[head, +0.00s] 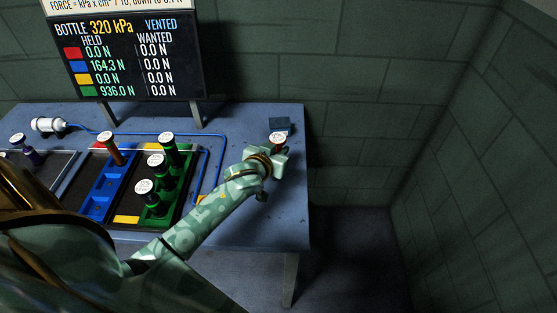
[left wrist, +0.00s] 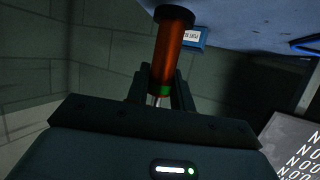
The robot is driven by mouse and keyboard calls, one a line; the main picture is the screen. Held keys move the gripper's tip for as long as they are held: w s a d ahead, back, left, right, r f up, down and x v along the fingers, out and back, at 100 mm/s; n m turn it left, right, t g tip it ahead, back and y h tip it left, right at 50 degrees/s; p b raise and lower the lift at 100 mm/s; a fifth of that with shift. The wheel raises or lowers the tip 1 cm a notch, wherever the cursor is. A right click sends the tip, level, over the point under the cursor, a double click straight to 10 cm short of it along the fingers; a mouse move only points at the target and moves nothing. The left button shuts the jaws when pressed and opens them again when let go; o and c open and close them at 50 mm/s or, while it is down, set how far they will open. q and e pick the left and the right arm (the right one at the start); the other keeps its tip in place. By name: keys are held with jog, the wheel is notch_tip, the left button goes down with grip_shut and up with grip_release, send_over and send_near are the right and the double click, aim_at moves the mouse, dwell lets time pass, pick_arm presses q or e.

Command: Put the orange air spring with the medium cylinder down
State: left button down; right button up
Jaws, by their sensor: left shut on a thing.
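My left gripper (head: 277,153) is over the right end of the table, shut on an orange air spring (head: 277,138) with a pale round top. In the left wrist view the spring (left wrist: 173,55) shows an orange body, a black end, a green band and a thin metal rod between the fingers (left wrist: 160,95). A small dark blue block (head: 281,124) stands just behind the spring; it also shows with a white label in the left wrist view (left wrist: 194,38). Whether the spring touches the table or block I cannot tell. My right gripper is not in view.
On the table (head: 262,232), a blue tray (head: 92,208) holds one orange-red spring (head: 113,150); a green tray (head: 175,213) holds several dark ones. The board (head: 125,55) reads 320 kPa, VENTED.

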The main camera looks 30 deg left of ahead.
pick_arm(q)
jog(key=f+b, duration=0.1)
jog(key=f, duration=0.1)
jog(key=f+b, duration=0.1)
jog(key=f, duration=0.1)
jog(key=shift+w+a, duration=0.1)
jog(key=shift+w, duration=0.1)
jog(key=shift+r, duration=0.2)
jog(key=shift+f, duration=0.15)
jog(key=c, duration=1.2)
grip_release()
